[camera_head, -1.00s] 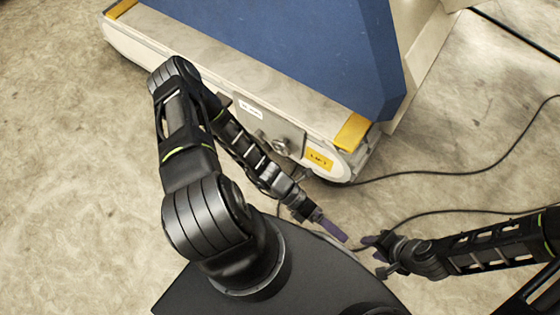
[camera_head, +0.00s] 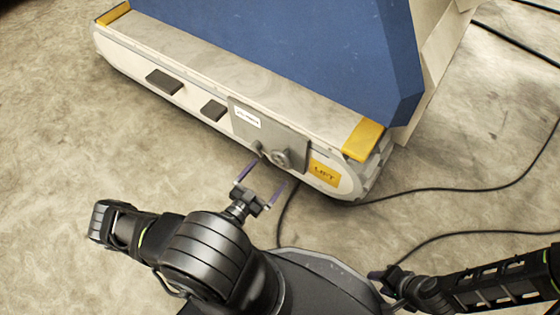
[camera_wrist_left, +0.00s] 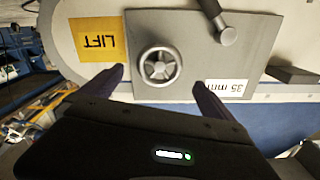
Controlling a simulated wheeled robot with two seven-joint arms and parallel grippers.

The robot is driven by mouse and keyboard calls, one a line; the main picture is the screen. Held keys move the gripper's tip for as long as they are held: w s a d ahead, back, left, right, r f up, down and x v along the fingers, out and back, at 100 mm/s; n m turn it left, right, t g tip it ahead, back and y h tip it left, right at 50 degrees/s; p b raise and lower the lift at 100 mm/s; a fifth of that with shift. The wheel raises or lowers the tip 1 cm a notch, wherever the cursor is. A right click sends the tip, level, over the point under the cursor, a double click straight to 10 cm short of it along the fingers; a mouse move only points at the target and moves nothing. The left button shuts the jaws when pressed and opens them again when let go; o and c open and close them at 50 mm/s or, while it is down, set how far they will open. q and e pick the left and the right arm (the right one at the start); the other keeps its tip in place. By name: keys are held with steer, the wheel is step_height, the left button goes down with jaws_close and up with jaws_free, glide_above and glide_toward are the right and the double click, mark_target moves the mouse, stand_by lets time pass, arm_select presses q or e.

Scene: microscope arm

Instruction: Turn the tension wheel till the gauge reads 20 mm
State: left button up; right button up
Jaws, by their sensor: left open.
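The tension wheel (camera_head: 281,158), a small grey spoked handwheel, sits on a grey plate (camera_head: 300,152) on the machine's low side. In the left wrist view the wheel (camera_wrist_left: 160,66) lies ahead, framed between my finger tips. The gauge label (camera_head: 247,117) is white; in the left wrist view this label (camera_wrist_left: 228,88) appears to read 35 mm, partly covered by a finger. A lever with a round knob (camera_wrist_left: 228,36) is beside the wheel. My left gripper (camera_head: 264,177) is open and empty, short of the wheel. My right gripper (camera_head: 384,277) is at lower right; its jaw state is unclear.
A yellow LIFT label (camera_head: 324,174) is beside the wheel plate. Two dark blocks (camera_head: 165,82) (camera_head: 213,110) stick out of the machine's side further left. A blue panel (camera_head: 300,45) rises behind. Black cables (camera_head: 450,190) lie on the floor at right.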

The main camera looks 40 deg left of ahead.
mark_target(280, 161)
arm_select(q)
steer(key=w+b, duration=0.1)
steer(key=w, duration=0.5)
steer(key=shift+w+f+b, duration=0.1)
steer(key=shift+w+b, duration=0.2)
steer(key=shift+b, duration=0.1)
steer(key=shift+w, duration=0.55)
steer(key=c, duration=1.3)
